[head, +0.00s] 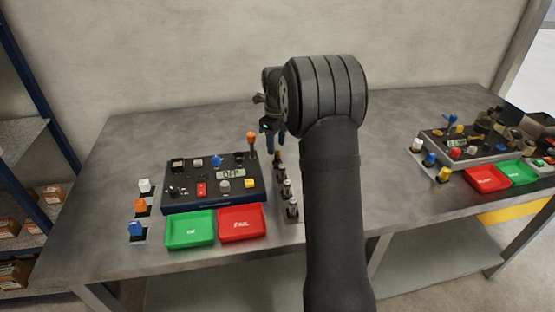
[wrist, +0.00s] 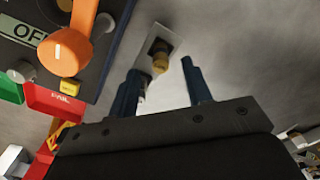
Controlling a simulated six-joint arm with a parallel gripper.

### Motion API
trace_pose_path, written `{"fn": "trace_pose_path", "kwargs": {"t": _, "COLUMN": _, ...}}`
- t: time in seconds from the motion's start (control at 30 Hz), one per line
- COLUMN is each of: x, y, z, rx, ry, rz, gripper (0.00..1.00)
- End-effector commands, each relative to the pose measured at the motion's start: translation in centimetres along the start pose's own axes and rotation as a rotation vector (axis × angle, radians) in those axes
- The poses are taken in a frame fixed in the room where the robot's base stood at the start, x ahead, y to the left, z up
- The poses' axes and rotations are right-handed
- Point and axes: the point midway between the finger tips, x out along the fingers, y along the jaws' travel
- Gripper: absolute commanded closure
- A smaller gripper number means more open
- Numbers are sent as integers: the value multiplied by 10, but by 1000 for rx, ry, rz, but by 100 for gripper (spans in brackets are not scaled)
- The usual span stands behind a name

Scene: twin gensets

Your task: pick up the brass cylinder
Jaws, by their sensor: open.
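A short brass cylinder (wrist: 160,64) stands in a dark hole of a small grey plate (wrist: 152,42) in the wrist view. In the head view a small brass-toned piece (head: 277,158) stands at the far end of a row right of the left panel. My gripper (head: 274,141) is over that far end, pointing down. In the wrist view my gripper (wrist: 161,70) has its two blue fingers apart, with the cylinder showing between their tips. Nothing is held. I cannot tell how far the tips are above the cylinder.
The left panel (head: 180,197) has knobs and an orange-topped lever (head: 251,139), close to my gripper. Green (head: 190,230) and red (head: 241,224) trays lie before it. Silver-topped pieces (head: 287,188) continue the row. A second panel (head: 470,153) stands right. The back table is clear.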

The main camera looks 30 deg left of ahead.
Motion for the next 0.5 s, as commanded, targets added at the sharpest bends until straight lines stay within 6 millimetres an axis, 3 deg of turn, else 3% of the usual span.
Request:
{"fn": "trace_pose_path", "kwargs": {"t": 0.33, "x": 42, "y": 1, "z": -6, "rx": 0, "ry": 2, "rz": 1, "gripper": 55}}
{"fn": "trace_pose_path", "kwargs": {"t": 0.5, "x": 53, "y": 0, "z": -5, "rx": 0, "ry": 0, "rz": -2, "gripper": 55}}
